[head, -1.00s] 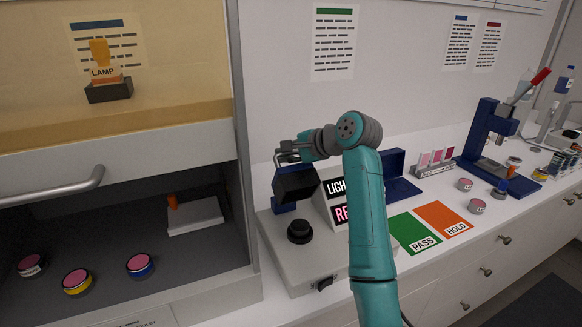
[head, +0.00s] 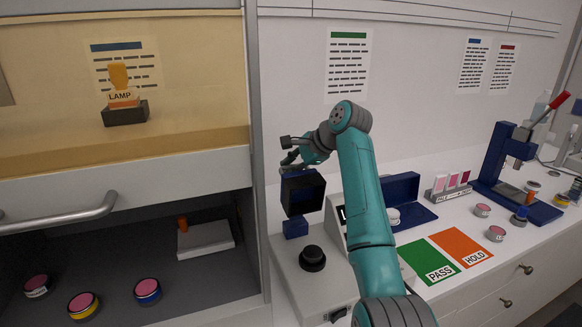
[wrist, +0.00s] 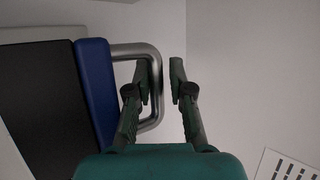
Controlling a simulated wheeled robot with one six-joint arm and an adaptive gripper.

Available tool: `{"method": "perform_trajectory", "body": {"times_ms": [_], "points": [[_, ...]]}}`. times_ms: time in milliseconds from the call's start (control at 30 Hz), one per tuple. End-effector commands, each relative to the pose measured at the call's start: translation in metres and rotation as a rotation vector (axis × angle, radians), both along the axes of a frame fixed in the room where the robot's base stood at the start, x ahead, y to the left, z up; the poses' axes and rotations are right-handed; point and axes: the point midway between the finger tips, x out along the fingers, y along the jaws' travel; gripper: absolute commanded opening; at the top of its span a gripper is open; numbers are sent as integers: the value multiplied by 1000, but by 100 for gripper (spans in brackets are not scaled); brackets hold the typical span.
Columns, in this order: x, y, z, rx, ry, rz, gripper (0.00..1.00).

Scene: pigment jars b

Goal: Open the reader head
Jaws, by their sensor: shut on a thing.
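The reader head (head: 303,193) is a black and dark blue box. It is tipped up on end on a blue hinge block at the back left of the grey reader body (head: 331,285). Its grey metal handle (wrist: 152,108) shows in the wrist view, with its outer bar passing between my fingers. My gripper (head: 288,153) is shut on that handle at the top of the head; its fingers also show in the wrist view (wrist: 159,80). A round black seat (head: 312,258) on the reader body is uncovered. My arm hides most of the reader's display.
Right of the reader are an open blue case (head: 401,190), a green PASS mat (head: 425,258) and an orange HOLD mat (head: 461,246). Several jars and a blue press (head: 500,170) stand farther right. A cabinet with a bar handle (head: 60,218) borders the left.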

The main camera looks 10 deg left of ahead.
Motion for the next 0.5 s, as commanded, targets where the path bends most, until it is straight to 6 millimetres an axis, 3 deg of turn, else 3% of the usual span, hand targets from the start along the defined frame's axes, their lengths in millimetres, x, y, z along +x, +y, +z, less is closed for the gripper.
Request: {"method": "perform_trajectory", "body": {"times_ms": [267,300,367,500], "points": [[2,2,-5,7,0,-6,0],[2,3,-5,7,1,-5,23],[2,3,-6,7,1,-6,38],[1,2,-7,5,3,-5,39]]}}
